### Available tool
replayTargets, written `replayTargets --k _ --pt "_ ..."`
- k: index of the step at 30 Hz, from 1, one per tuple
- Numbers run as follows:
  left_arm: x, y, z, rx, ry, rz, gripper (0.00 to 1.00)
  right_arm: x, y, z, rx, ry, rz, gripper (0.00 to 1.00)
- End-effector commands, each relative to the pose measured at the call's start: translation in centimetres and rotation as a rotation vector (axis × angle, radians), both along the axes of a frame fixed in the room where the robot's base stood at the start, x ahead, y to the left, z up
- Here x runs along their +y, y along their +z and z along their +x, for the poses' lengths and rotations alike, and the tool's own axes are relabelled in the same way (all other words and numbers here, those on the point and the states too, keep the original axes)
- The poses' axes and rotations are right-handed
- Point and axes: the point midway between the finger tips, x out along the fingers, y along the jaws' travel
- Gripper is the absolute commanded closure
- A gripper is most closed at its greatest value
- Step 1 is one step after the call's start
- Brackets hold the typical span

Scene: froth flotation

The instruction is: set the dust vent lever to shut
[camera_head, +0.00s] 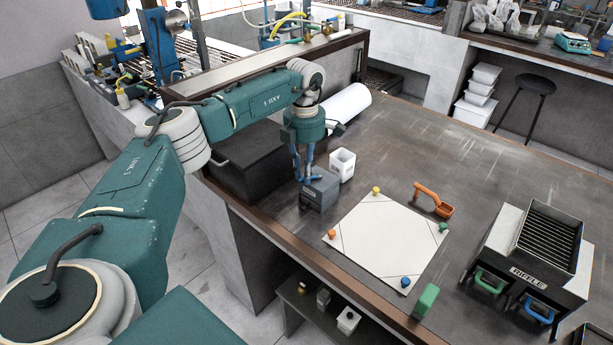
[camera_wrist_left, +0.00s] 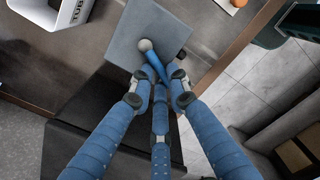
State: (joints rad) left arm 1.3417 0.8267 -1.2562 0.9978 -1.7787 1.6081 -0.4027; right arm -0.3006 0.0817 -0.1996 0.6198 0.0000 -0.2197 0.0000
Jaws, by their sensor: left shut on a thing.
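A small grey box (camera_head: 320,190) sits on the dark bench near its front left edge. In the left wrist view the box (camera_wrist_left: 120,40) shows from above. A short blue lever with a pale round knob (camera_wrist_left: 145,45) lies over its top face. I take this as the dust vent lever; no label on it is readable. My left gripper (camera_head: 305,178) is at the box's left side. In the left wrist view its blue fingers (camera_wrist_left: 160,80) close around the lever's lower part, which they partly hide. My right gripper is not in view.
A white tub (camera_head: 342,163) stands just behind the box, and a black case (camera_head: 250,160) lies to its left. A white board with coloured knobs (camera_head: 385,245), an orange scoop (camera_head: 435,200), a green block (camera_head: 426,298) and the riffle box (camera_head: 545,240) are rightward. The bench's back middle is clear.

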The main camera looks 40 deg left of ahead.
Motion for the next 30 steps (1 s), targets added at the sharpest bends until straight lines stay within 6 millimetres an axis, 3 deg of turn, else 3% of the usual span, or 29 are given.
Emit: replayTargets --k 12,30 --pt "0.8 0.2 0.94 -0.006 -0.261 0.001 1.0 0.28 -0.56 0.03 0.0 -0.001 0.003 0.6" --pt "1.0 0.26 1.19 -0.006 -0.334 0.002 1.0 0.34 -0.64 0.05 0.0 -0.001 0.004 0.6"
